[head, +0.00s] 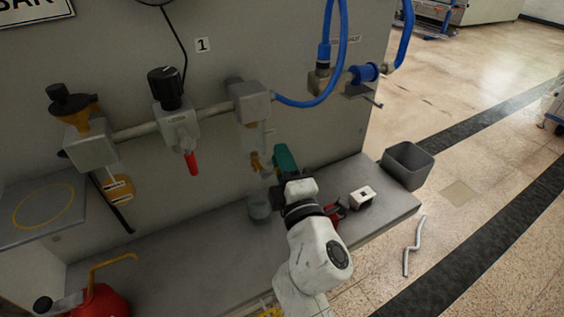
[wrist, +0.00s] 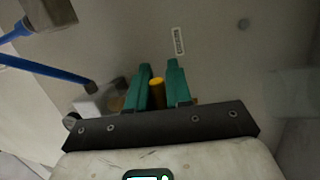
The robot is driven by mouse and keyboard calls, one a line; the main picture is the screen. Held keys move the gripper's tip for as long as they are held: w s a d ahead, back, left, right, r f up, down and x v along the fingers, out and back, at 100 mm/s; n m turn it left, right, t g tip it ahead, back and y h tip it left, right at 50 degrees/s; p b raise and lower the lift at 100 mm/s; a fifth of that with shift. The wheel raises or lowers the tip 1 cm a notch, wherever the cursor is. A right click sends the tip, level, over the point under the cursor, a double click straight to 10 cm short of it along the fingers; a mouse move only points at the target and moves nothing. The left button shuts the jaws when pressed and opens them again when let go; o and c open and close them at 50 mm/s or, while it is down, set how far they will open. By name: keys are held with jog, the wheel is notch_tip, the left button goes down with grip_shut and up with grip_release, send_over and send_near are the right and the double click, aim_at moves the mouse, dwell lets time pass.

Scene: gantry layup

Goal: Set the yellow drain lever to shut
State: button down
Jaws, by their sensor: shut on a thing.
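The yellow drain lever (wrist: 157,92) stands between the two green fingers of my gripper (wrist: 160,85) in the wrist view. The fingers are shut on it, and its rounded yellow end shows between them. In the head view, my gripper (head: 284,158) is under the grey block unit (head: 249,102) on the panel. A small yellow-brown part (head: 256,162) shows beside the green finger there. The fingers hide most of the lever, so its exact angle cannot be told.
A grey cup (head: 259,208) stands on the bench below. A red-handled valve (head: 192,162) and an orange-yellow valve (head: 84,107) are to the left. A white-and-black block (head: 362,197) lies right of my arm. A grey bin (head: 408,166) stands beyond the bench end.

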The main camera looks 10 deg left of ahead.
jog(key=shift+r+n, duration=0.15)
jog(key=shift+n, duration=0.15)
jog(key=c, duration=1.1)
grip_release()
jog(key=v, duration=1)
jog(key=shift+s+d, duration=0.2)
jog(key=shift+s, duration=0.15)
